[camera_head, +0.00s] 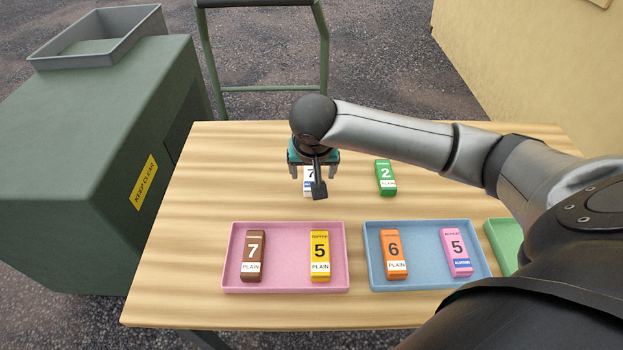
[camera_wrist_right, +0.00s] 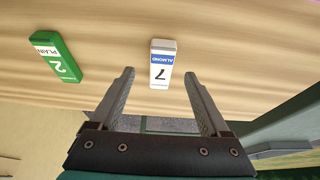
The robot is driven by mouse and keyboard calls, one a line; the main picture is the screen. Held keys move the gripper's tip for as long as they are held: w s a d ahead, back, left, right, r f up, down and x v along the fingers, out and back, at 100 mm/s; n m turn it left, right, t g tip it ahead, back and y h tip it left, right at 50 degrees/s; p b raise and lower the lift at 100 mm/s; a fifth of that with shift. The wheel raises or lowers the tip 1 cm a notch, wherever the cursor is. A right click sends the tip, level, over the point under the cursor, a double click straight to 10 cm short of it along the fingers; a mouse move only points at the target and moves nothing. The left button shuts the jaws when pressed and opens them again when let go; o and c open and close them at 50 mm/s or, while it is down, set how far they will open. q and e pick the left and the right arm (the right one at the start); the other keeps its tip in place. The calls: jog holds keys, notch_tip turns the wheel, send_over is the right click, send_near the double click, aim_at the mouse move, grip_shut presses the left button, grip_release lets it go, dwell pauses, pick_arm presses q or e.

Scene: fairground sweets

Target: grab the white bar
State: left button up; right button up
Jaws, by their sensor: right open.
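The white bar (camera_head: 308,187) lies on the wooden table near its back, partly hidden behind my right gripper in the head view. In the right wrist view the white bar (camera_wrist_right: 162,64) shows a 7 and a blue ALMOND band. My right gripper (camera_head: 314,176) is open and empty, over the back of the table. In the right wrist view its two fingers (camera_wrist_right: 160,88) are spread, and the white bar appears beyond the fingertips, roughly in line with the gap. I cannot tell the exact height between them. My left gripper is not in view.
A green bar (camera_head: 386,177) lies to the right of the white bar. In front are a pink tray (camera_head: 287,278) with a brown and a yellow bar, a blue tray (camera_head: 428,277) with an orange and a pink bar, and a green tray (camera_head: 501,243) partly hidden by my arm.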

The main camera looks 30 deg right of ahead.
aim_at(312, 179)
jog(key=x, duration=0.1)
jog(key=b+x, duration=0.1)
jog(key=x, duration=0.2)
jog(key=shift+w+f+b, duration=0.2)
jog(key=shift+w+b, duration=0.1)
jog(key=shift+w, duration=0.05)
grip_shut()
dwell(0.3)
